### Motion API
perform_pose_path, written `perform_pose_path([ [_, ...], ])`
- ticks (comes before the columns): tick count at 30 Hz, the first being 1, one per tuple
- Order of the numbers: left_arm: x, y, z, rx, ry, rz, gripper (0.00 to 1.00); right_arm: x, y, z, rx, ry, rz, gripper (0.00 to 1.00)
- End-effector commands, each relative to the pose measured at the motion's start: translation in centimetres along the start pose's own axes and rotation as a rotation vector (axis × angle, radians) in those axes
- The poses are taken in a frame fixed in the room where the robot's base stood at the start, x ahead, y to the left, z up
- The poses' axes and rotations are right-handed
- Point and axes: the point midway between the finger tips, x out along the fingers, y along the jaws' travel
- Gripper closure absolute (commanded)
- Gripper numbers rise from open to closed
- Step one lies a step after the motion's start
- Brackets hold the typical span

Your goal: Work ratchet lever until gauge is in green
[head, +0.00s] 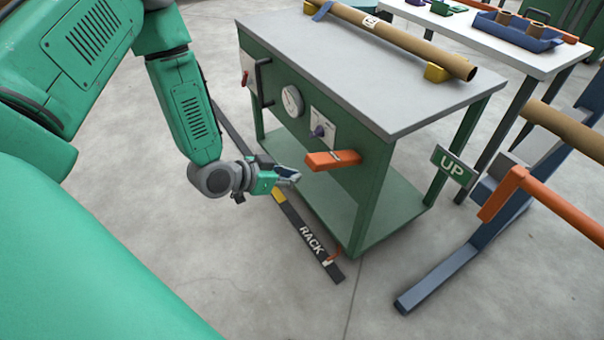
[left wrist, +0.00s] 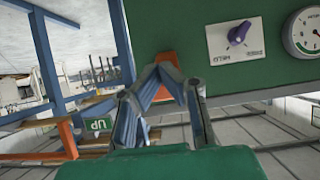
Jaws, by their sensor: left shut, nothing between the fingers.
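The orange ratchet lever (head: 333,159) sticks out from the front of the green machine cabinet (head: 345,195) in the head view. The round white gauge (head: 292,101) is on the same panel, left of the lever; its needle is too small to read there. In the left wrist view the gauge (left wrist: 305,32) is cut by the right edge and I cannot tell the reading. My left gripper (head: 292,177) is shut and empty, left of the lever and a little lower in the picture. In the left wrist view the orange lever (left wrist: 168,88) shows partly behind the closed fingers (left wrist: 163,62).
A plate with a purple knob (head: 319,130) sits between gauge and lever. A black floor strip marked RACK (head: 308,242) runs along the cabinet. A blue stand (head: 440,277) with an orange bar and an UP sign (head: 454,166) is at the right. A cardboard tube (head: 405,42) lies on top.

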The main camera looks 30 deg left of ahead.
Motion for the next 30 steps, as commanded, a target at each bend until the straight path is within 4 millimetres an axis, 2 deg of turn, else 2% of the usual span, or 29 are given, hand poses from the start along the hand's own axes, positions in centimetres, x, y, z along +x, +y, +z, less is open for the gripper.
perform_pose_path([
  [1,-1.2,0.0,-0.3,-0.001,0.002,0.000,1.00,-0.5,0.0,-0.1,0.000,0.001,0.000,0.60],
  [6,-4.3,0.4,-0.3,0.005,0.004,-0.001,1.00,-1.1,0.0,-0.1,0.001,0.001,0.000,0.60],
  [10,-5.6,0.3,-0.1,0.005,0.007,-0.001,1.00,-1.4,0.1,-0.1,0.001,0.001,0.000,0.60],
  [30,-6.1,0.3,-0.1,0.006,0.010,0.000,1.00,-1.4,0.0,-0.1,0.000,0.000,0.000,0.60],
])
